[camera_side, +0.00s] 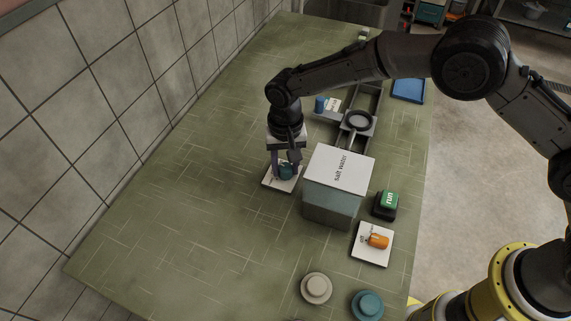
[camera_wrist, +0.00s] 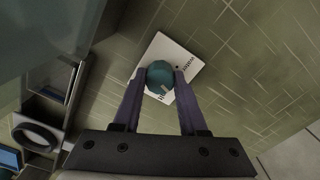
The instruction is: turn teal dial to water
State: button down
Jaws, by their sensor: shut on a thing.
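The teal dial (camera_wrist: 159,72) sits on a white plate (camera_wrist: 186,57) in the wrist view. The word "water" is printed at the plate's right side in that view, and a second, partly hidden label lies below the dial. A pale mark on the dial's face seems to lie at its lower edge, by the second label. My gripper (camera_wrist: 159,79) is shut on the dial, one finger on each side. In the side view my gripper (camera_side: 286,167) points down over the dial (camera_side: 287,173) on its plate (camera_side: 270,183), and its fingers partly hide the dial.
A box with a white lettered top (camera_side: 338,168) stands close right of my gripper. Beyond it are a green run button (camera_side: 388,200) and an orange dial (camera_side: 378,241). A ring-topped fixture (camera_side: 357,120) stands behind. The table (camera_side: 170,220) is clear to the left.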

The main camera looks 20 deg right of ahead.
aim_at(286, 167)
jog(key=n, duration=1.3)
dwell(0.5)
jog(key=shift+c, duration=2.2)
grip_release()
jog(key=shift+r, duration=0.1)
notch_tip(286, 167, up, 14)
